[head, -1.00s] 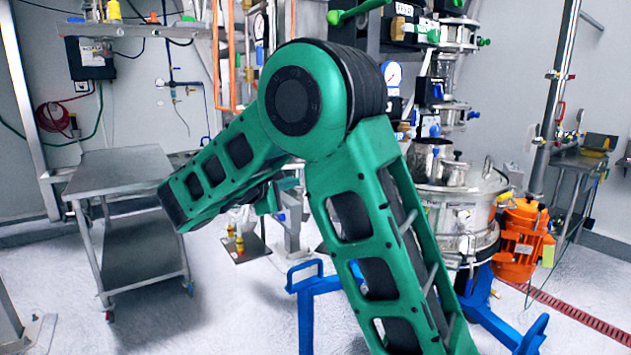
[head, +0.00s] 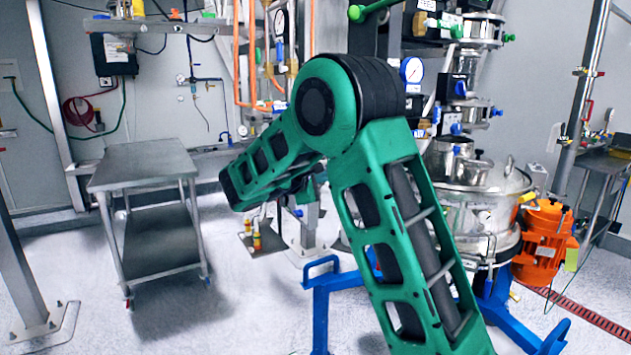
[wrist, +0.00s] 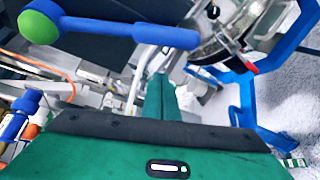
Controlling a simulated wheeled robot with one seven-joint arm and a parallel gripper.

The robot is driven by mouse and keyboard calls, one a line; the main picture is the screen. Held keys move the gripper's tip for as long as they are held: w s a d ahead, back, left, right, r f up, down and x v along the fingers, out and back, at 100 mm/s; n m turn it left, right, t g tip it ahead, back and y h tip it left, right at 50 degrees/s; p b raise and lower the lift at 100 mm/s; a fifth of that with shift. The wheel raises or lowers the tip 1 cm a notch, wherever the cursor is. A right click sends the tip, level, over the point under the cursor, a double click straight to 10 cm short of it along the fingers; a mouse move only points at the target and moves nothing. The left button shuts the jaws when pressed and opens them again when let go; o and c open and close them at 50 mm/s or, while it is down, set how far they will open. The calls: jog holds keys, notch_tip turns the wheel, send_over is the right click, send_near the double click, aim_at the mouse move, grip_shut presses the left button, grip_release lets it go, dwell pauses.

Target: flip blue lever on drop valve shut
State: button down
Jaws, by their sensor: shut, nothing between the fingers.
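In the wrist view, a blue rod-like lever (wrist: 150,33) with a green ball (wrist: 38,27) at its left end crosses the upper left. I cannot tell for certain whether it is the drop valve's lever. My gripper (wrist: 163,82) shows as narrow green fingers pressed together, below the rod's right part, with nothing between them. Whether they touch the rod is unclear. In the head view, my arm's elbow and links fill the middle, and the gripper cannot be made out. Small blue handles (head: 460,88) sit on the valve column at right.
A steel vessel (head: 480,210) stands right of my arm on a blue frame (head: 322,290), which also shows in the wrist view (wrist: 248,100). An orange motor (head: 543,240) is beside it. A steel cart (head: 145,165) stands left. Open floor lies between cart and frame.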

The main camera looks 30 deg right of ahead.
jog(key=shift+s+d+r, duration=0.25)
jog(key=shift+s, duration=0.25)
jog(key=shift+s+d+r, duration=0.25)
jog(key=shift+s+d, duration=0.05)
jog(key=shift+s, duration=0.25)
jog(key=shift+s+d+r, duration=0.25)
jog(key=shift+s, duration=0.25)
jog(key=shift+s+d, duration=0.1)
jog(key=shift+d, duration=0.05)
